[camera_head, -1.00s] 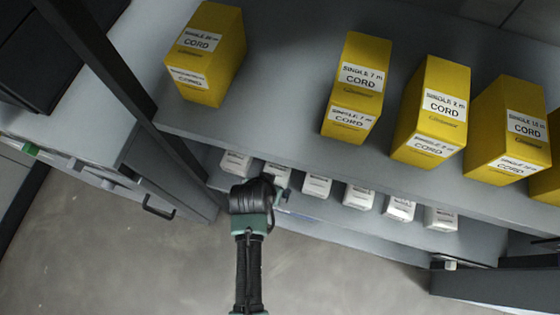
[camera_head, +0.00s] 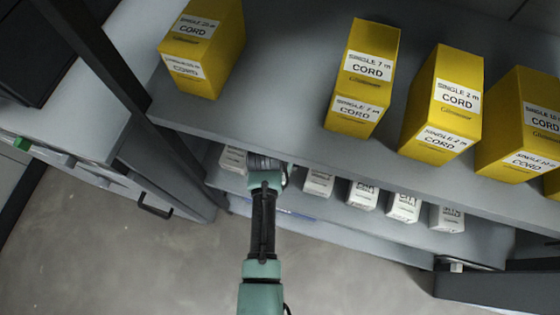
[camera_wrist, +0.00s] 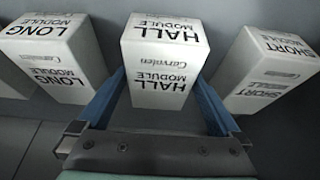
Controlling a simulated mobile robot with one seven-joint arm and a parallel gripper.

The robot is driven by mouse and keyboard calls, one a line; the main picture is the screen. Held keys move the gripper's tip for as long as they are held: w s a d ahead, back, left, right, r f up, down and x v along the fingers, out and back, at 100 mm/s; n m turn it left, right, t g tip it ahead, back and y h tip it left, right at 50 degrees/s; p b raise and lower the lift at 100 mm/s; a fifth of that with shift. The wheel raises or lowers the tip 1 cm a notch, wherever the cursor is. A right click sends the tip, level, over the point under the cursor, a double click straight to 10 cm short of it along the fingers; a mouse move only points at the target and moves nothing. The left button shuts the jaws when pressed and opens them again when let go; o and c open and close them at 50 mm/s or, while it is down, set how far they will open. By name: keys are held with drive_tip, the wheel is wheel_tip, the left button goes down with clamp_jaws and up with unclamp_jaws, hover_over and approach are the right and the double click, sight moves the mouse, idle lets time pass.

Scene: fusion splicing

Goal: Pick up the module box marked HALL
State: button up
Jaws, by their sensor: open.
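The white module box marked HALL (camera_wrist: 162,58) stands in the middle of the wrist view, its label upside down. My gripper (camera_wrist: 165,95) is open, with one blue finger along each side of the HALL box's near part. Whether the fingers touch the box I cannot tell. In the head view my arm reaches under the upper shelf, and its wrist hides the HALL box and the gripper fingers.
The LONG box (camera_wrist: 55,55) stands to the left and the SHORT box (camera_wrist: 265,70) to the right, close by the fingers. Other white boxes (camera_head: 403,206) line the lower shelf. The upper shelf (camera_head: 290,130) with yellow CORD boxes (camera_head: 362,75) overhangs them.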

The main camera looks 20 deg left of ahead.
drive_tip(key=shift+f, duration=0.2)
idle(0.6)
drive_tip(key=c, duration=1.1)
drive_tip(key=shift+c, duration=0.2)
drive_tip(key=shift+r, duration=0.15)
